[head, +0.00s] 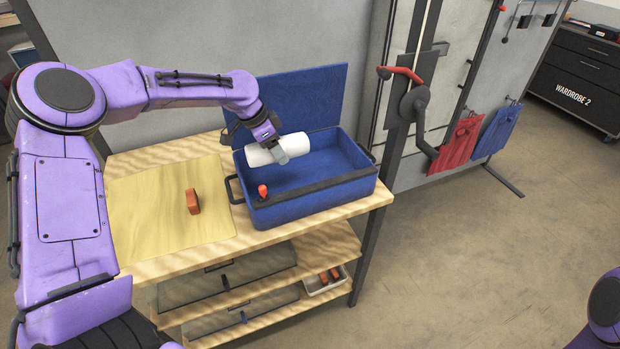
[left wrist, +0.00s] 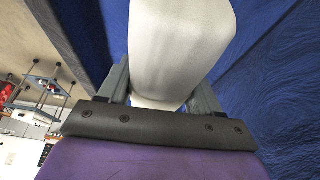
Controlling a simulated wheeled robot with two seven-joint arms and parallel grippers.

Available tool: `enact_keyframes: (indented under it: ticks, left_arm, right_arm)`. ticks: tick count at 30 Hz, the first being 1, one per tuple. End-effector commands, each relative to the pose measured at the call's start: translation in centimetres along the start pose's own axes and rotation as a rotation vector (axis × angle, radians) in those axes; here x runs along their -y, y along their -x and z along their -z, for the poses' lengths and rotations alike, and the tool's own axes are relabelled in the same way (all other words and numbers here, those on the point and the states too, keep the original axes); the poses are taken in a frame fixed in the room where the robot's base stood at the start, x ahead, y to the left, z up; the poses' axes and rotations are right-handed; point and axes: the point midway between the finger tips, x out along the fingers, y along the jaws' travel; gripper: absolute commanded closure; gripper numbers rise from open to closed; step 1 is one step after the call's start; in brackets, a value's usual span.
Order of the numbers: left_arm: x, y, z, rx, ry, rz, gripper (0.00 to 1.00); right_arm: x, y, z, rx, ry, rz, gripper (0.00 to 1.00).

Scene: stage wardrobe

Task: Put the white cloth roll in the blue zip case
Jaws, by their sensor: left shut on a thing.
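The white cloth roll (head: 294,147) is held sideways in my left gripper (head: 281,152). My left gripper is shut on the roll, near its middle, and holds it over the blue zip case (head: 315,205). The case stands on the workbench with its lid (head: 305,98) open at the back. In the head view I cannot tell whether the roll touches the case. In the left wrist view the roll (left wrist: 180,45) sits between the two fingers, with blue case fabric (left wrist: 275,75) on both sides. My right gripper is not in view.
An orange-brown block (head: 193,201) lies on the yellow mat (head: 140,215) left of the case. A small red thing (head: 262,190) is at the case's front left corner. A pale bin (head: 325,280) sits on a lower shelf. The floor at right is mostly clear.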

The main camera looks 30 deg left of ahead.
Motion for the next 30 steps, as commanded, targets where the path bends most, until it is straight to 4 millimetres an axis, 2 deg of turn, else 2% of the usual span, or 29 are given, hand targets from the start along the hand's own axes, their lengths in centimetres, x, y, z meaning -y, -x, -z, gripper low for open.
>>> enact_keyframes:
  ticks: [6,15,18,28,29,30]
  left_arm:
    - [-0.2,-4.1,-1.4,0.003,-0.001,-0.006,0.69]
    - [-0.1,-8.8,-3.4,0.003,0.000,-0.004,0.69]
    - [-0.1,-9.6,-3.8,0.001,-0.002,-0.001,0.69]
    - [-0.1,-10.0,-4.1,0.000,-0.001,0.000,0.69]
    - [-0.1,-10.0,-4.1,0.000,0.000,0.000,0.33]
    - [-0.1,-9.9,-4.1,0.000,0.000,0.000,0.20]
  right_arm:
    - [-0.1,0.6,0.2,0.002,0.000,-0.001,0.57]
    - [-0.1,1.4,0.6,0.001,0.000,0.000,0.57]
    - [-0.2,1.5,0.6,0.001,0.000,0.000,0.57]
    - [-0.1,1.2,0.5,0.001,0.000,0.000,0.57]
    - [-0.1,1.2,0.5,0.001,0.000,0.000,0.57]
    - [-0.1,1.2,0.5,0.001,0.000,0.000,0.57]
